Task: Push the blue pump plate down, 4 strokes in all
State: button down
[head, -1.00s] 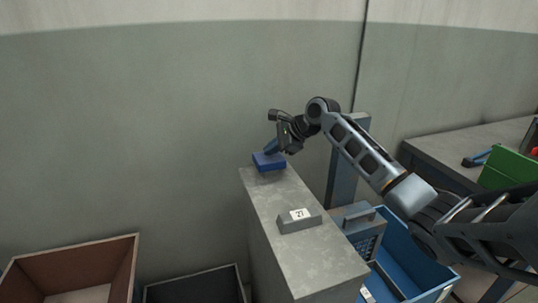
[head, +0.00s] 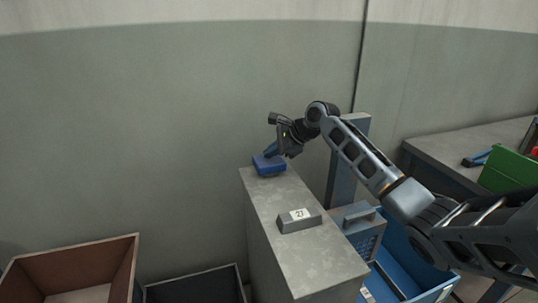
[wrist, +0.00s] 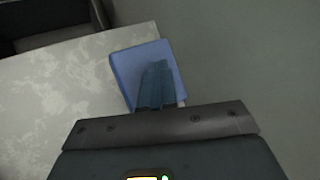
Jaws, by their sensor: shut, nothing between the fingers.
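The blue pump plate (head: 270,167) sits at the far end of the grey pedestal top (head: 262,200). In the wrist view the plate (wrist: 128,68) lies just beyond the fingers and is partly covered by them. My gripper (head: 270,153) is shut and empty, with its fingers pointing down at the plate. In the wrist view my gripper's fingertips (wrist: 160,66) overlap the plate's upper face and seem to touch it. A grey block (head: 299,221) with a white label reading 27 stands on the pedestal nearer to me.
A brown open box (head: 75,262) and a dark bin (head: 195,285) stand on the left. A blue crate (head: 436,293) with a grey handled case (head: 361,228) is right of the pedestal. A grey table (head: 450,148) with a green bin (head: 508,168) is farther right.

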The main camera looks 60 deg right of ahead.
aim_at(272, 160)
jog(key=shift+f, duration=0.6)
jog(key=shift+r, duration=0.1)
dwell(0.5)
jog(key=shift+r+p, duration=2.1)
jog(key=shift+p, duration=0.6)
jog(key=shift+r+p, duration=0.45)
jog(key=shift+r, duration=0.1)
jog(key=shift+r+p, duration=0.6)
jog(key=shift+r, duration=1.3)
